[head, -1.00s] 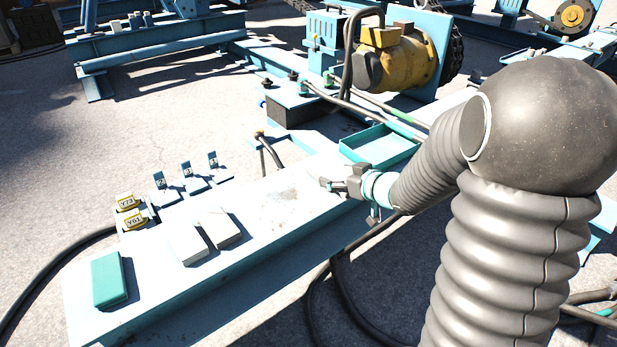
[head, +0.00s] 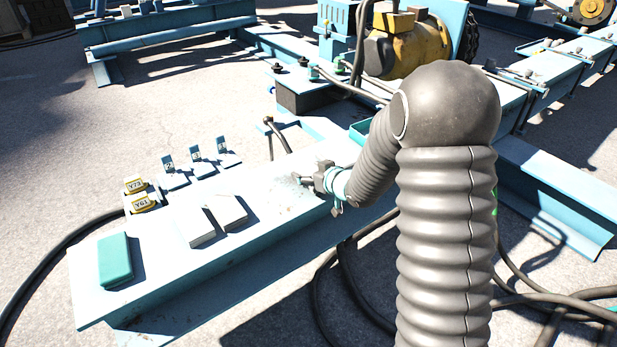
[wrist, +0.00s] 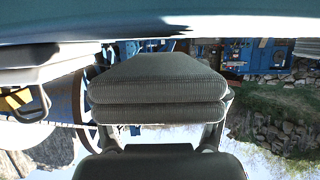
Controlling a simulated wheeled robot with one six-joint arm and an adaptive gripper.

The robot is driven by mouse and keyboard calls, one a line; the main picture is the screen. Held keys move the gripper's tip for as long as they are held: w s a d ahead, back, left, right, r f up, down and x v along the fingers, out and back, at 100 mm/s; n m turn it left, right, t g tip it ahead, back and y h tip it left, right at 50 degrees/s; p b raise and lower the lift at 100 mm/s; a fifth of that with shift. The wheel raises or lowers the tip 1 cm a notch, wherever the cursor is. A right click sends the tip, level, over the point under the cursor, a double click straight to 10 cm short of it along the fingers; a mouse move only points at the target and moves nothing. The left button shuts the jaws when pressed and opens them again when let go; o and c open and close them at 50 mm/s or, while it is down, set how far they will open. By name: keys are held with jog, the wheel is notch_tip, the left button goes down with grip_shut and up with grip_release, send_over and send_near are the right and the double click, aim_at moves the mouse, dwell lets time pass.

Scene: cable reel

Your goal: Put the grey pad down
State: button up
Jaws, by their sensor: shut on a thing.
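My gripper (head: 305,179) is low over the right part of the pale blue beam top (head: 272,200), pointing left. It is shut. In the wrist view, dark grey ribbed slabs (wrist: 158,88) lie stacked in front of the camera. I cannot clearly tell finger from held grey pad there, and in the head view the held thing is too small to make out. Whether it touches the beam is unclear. Two pale grey-white pads, the left one (head: 195,228) and the right one (head: 229,211), lie on the beam to the left of my gripper.
A teal block (head: 115,260) lies near the beam's left end. Two yellow tagged pieces (head: 140,194) and several small dark-tagged holders (head: 172,176) line the back edge. A teal tray (head: 360,130) is behind my arm. Bare beam top lies between the pads and my gripper.

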jog(key=shift+f, duration=0.75)
jog(key=shift+f, duration=0.1)
jog(key=shift+f, duration=0.15)
jog(key=o, duration=1.1)
jog(key=shift+o, duration=0.2)
